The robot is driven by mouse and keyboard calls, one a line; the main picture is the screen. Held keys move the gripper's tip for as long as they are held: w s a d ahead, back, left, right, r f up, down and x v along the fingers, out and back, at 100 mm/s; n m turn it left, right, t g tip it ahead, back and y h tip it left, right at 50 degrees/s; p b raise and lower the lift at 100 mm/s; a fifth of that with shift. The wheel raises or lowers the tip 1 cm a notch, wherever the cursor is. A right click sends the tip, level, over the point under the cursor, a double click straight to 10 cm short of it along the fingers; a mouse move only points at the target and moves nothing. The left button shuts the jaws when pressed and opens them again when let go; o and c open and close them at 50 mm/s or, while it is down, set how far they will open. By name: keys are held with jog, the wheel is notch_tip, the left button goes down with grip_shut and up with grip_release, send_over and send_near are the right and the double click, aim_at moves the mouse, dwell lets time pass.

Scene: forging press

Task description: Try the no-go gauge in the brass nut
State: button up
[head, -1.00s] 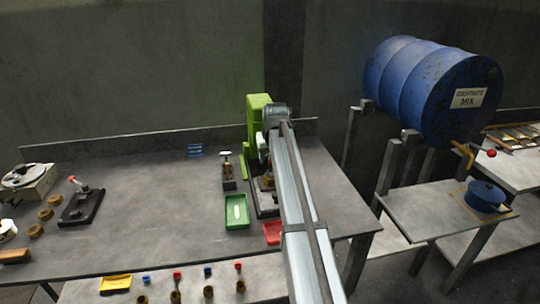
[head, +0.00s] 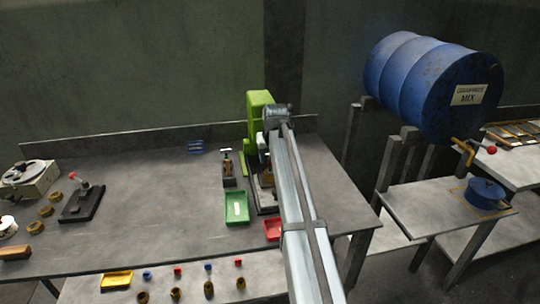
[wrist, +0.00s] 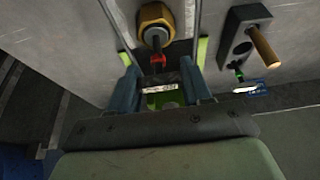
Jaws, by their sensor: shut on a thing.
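In the wrist view my gripper (wrist: 160,82) is shut on a double-ended gauge (wrist: 158,89) with a white label between the fingers. Its red collar (wrist: 157,61) and grey tip (wrist: 155,38) point away from me, and some green shows at the near side. The brass nut (wrist: 155,14) lies straight ahead, with the grey tip at its bore. I cannot tell how far in the tip is. In the head view my arm hides the nut and the gauge beside the green press (head: 260,108).
A dark block with a brass-coloured handle (wrist: 264,48) stands right of the nut. A green tray (head: 237,221) and red tray (head: 273,229) lie on the bench near the arm. Several brass nuts (head: 54,197) sit far left. The bench middle is clear.

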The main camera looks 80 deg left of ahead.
jog(key=shift+f, duration=0.3)
jog(key=shift+r, duration=1.75)
dwell(0.9)
jog(key=shift+r, duration=1.95)
